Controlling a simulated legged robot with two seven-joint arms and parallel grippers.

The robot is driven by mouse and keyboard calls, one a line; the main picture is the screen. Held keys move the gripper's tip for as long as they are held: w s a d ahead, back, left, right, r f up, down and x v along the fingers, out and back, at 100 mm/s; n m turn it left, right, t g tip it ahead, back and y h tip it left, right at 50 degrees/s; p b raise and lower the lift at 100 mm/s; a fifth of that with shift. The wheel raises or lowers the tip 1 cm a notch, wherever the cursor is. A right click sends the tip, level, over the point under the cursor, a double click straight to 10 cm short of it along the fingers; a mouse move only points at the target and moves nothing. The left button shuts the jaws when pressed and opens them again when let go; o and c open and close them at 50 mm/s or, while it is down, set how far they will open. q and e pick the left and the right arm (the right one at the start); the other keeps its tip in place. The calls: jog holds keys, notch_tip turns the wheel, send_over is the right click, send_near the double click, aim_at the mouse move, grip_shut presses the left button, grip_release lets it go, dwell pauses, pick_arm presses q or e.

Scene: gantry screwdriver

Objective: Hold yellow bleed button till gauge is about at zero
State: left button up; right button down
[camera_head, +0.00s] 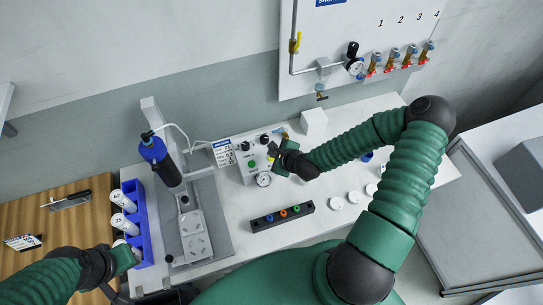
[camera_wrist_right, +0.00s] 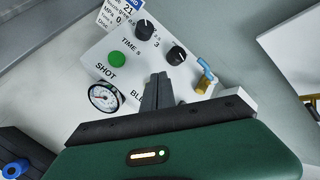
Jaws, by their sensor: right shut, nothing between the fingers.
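The white dispenser box (camera_head: 250,169) stands on the bench, and its face fills the middle of the right wrist view (camera_wrist_right: 122,45). Its round gauge (camera_wrist_right: 104,97) is at the lower left of that face; the gauge also shows in the head view (camera_head: 263,180). The needle is too small to read surely. My right gripper (camera_wrist_right: 157,92) is shut and empty, its fingertips over the face at the "BL…" label. The yellow bleed button is not visible; the fingers cover that spot, and I cannot tell whether they touch it. My left gripper (camera_head: 124,259) is at lower left; its fingers are unclear.
A green button (camera_wrist_right: 117,60), two black knobs and a blue-and-brass fitting (camera_wrist_right: 205,77) sit close around my right fingers. A dispensing stand with a blue-black syringe (camera_head: 160,158) is left. A dark strip with coloured pieces (camera_head: 282,215) lies in front.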

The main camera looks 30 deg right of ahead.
notch_tip(320, 180, up, 5)
jog(key=p, duration=0.5)
jog(key=shift+r, duration=0.15)
